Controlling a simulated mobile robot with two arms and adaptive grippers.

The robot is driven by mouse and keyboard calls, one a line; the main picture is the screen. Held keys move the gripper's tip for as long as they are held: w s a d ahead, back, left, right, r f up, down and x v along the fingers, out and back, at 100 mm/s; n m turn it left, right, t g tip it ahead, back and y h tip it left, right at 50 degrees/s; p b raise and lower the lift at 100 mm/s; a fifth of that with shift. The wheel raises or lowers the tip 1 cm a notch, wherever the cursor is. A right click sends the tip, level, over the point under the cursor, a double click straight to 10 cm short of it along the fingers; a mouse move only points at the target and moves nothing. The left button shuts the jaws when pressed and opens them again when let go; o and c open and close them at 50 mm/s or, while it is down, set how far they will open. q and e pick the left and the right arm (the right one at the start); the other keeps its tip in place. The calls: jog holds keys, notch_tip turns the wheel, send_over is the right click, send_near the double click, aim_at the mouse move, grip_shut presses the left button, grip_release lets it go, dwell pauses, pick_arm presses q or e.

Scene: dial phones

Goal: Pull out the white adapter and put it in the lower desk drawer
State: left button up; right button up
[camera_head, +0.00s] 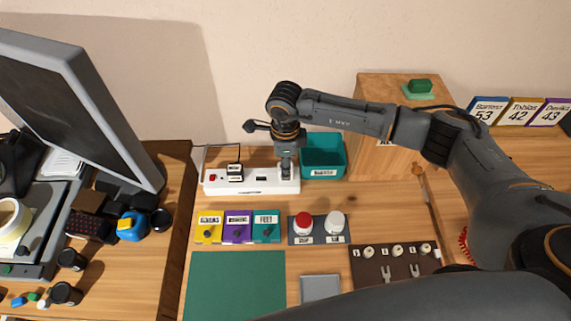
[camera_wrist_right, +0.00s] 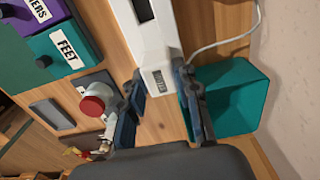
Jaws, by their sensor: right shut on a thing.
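A white power strip (camera_head: 218,187) lies along the back of the wooden worktop near the wall, with a red switch at its left end. My right gripper (camera_head: 286,176) points down at the strip's right end. I cannot clearly tell where the adapter ends and the strip begins. A dark adapter (camera_head: 235,172) sits on the strip further left. My left gripper is not in view. No lower desk drawer can be made out.
A teal bin (camera_head: 322,156) stands right beside the strip. In front are yellow, purple and teal labelled boxes (camera_head: 238,226), red and white buttons (camera_head: 319,226) and a green mat (camera_head: 235,283). A monitor (camera_head: 80,95) and clutter fill the left. A wooden box (camera_head: 375,85) stands behind my right arm.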

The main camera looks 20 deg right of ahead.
jog(key=shift+r+p, duration=0.3)
jog(key=shift+r, duration=0.45)
jog(key=shift+r, duration=0.35)
jog(key=shift+r+p, duration=1.05)
jog(key=shift+r, duration=0.8)
jog(key=shift+s+f, duration=0.1)
